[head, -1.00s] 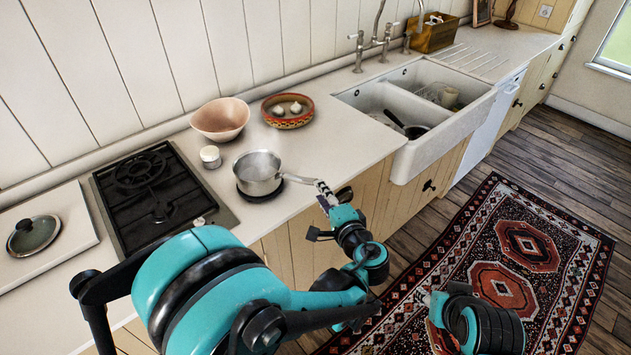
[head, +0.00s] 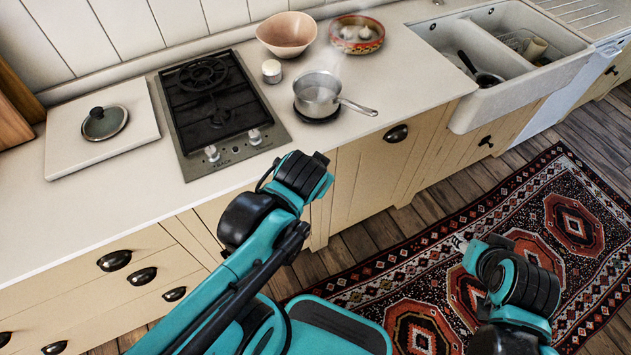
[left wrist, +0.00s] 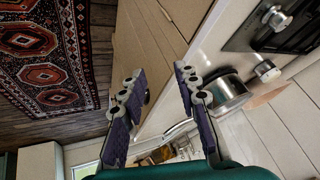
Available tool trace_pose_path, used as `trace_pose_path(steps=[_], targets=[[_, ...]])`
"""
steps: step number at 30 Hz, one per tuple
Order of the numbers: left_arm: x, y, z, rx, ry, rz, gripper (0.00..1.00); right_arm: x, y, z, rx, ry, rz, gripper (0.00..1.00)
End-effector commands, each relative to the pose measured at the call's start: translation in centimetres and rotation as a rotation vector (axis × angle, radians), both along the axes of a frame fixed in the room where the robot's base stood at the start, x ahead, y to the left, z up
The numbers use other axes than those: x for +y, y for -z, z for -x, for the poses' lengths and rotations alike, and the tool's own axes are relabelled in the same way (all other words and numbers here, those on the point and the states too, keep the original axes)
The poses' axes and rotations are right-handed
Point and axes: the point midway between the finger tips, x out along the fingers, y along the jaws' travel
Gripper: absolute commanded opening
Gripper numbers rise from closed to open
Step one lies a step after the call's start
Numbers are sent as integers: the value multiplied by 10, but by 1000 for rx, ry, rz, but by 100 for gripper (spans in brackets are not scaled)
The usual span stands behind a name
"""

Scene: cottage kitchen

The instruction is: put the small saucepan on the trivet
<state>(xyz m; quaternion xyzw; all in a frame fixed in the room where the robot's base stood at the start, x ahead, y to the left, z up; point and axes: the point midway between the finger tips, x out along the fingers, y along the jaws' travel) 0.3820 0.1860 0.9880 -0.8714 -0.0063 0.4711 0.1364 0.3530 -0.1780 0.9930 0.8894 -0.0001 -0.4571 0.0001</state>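The small steel saucepan (head: 318,96) stands upright on the dark round trivet (head: 322,118) on the counter, right of the hob. Its handle points right and toward the front edge. Steam rises above it. The pan covers most of the trivet. My left arm's wrist end is in front of the cabinets, below and left of the pan; its fingers are hidden in the head view. In the left wrist view my left gripper (left wrist: 158,92) is open and empty, with the saucepan (left wrist: 230,92) beyond the right finger. My right gripper (head: 459,243) is over the rug, its fingers mostly hidden.
A black gas hob (head: 218,105) and a board (head: 75,150) with a lid (head: 104,123) are to the left. A white canister (head: 271,71), pink bowl (head: 287,34) and patterned dish (head: 357,34) stand behind the pan. The sink (head: 505,90) is right.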

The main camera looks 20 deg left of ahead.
Motion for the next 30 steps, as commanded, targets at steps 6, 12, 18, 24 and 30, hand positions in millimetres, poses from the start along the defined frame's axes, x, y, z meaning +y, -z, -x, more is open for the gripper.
trace_pose_path(steps=[6,12,18,24,30], targets=[[-6,-4,27,-36,-105,222,31,0,0,0,0,0,0,40],[-8,-5,30,-43,-116,253,31,0,0,0,0,0,0,40],[-8,-5,29,-42,-115,251,31,0,0,0,0,0,0,40],[-8,-5,30,-42,-114,250,31,0,0,0,0,0,0,40],[-8,-5,29,-42,-114,250,31,0,0,0,0,0,0,34]])
